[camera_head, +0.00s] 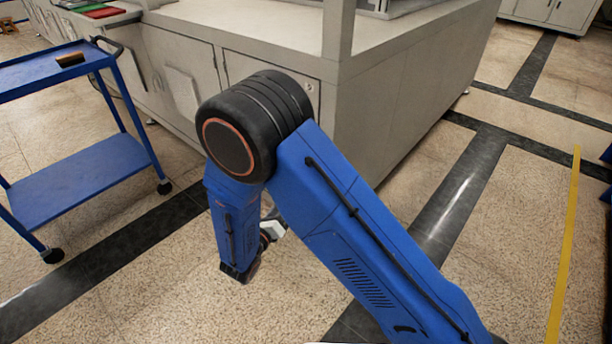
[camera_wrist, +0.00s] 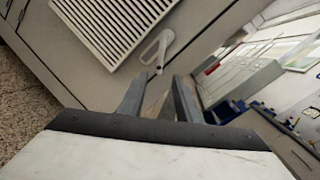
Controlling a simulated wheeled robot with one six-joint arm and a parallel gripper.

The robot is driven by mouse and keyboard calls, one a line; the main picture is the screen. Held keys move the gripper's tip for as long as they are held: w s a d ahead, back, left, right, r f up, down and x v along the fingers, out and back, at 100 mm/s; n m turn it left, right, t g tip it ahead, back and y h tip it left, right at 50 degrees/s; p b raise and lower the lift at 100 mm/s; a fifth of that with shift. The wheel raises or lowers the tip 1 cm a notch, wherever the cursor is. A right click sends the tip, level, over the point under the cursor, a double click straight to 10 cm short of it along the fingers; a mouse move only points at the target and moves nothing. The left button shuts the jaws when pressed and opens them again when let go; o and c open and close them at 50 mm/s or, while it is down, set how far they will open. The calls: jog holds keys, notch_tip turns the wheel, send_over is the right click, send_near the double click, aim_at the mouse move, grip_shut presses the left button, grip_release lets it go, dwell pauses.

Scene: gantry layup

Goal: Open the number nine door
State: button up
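In the wrist view, a grey cabinet door (camera_wrist: 120,88) fills much of the left and centre, tilted in the picture. It carries a pale lever handle (camera_wrist: 157,48) beside a slatted vent grille (camera_wrist: 115,22). No number nine is readable in either view, so I cannot tell which door this is. My gripper (camera_wrist: 160,92) is open, its two grey fingers apart with nothing seen between them. The handle appears just beyond the fingertips, not between them. In the head view my blue arm hides most of the gripper.
In the head view, a large grey machine housing (camera_head: 400,110) with lower door panels (camera_head: 182,62) stands ahead. A blue cart (camera_head: 80,175) stands at the left with a small dark object (camera_head: 70,60) on top. Open floor (camera_head: 505,210) lies at the right, with a yellow line (camera_head: 567,235).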

jog(key=x, duration=1.4)
jog(key=shift+a, duration=0.1)
grip_shut()
